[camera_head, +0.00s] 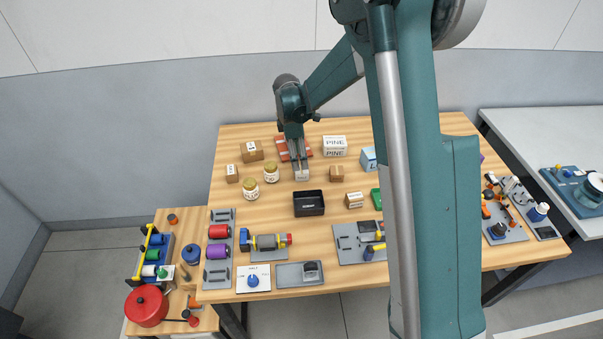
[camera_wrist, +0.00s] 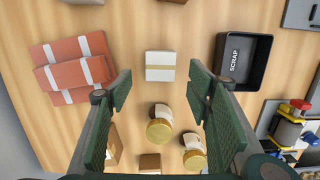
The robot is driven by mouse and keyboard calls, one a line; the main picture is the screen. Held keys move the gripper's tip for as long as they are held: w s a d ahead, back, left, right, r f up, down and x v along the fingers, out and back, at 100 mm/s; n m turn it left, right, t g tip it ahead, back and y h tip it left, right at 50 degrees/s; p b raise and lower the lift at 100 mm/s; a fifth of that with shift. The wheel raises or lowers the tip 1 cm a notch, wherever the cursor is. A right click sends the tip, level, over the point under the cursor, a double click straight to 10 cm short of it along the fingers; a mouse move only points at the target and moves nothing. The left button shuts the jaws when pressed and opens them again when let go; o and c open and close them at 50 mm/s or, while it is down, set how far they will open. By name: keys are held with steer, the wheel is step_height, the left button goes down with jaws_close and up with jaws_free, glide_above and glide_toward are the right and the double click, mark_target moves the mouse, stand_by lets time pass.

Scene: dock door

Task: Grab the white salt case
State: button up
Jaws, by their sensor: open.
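A small white case (camera_head: 302,176) stands on the wooden table just below my gripper in the head view. In the wrist view the white case (camera_wrist: 160,66) shows as a pale block with a faint band, just beyond the gap between my fingertips. Its label is too small to read, so I cannot confirm it says salt. My gripper (camera_wrist: 158,84) points down at it, open and empty, with a finger to either side in the picture. In the head view my gripper (camera_head: 299,162) partly covers the case's back.
A black scrap bin (camera_wrist: 244,62) lies right of the case in the wrist view, and orange-red blocks (camera_wrist: 73,68) lie left. Gold-lidded jars (camera_wrist: 160,125) stand close by. A white PINE box (camera_head: 334,146) is behind right. Bare wood surrounds the case.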

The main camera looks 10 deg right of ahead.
mark_target(301, 173)
stand_by(0.3)
steer(key=shift+d+f, duration=0.15)
steer(key=shift+f, duration=1.15)
steer(key=shift+f, duration=0.15)
steer(key=shift+d+f, duration=0.2)
steer(key=shift+f, duration=1.05)
steer(key=shift+d+f, duration=0.15)
steer(key=shift+f, duration=1.05)
steer(key=shift+c, duration=0.7)
steer(key=c, duration=0.9)
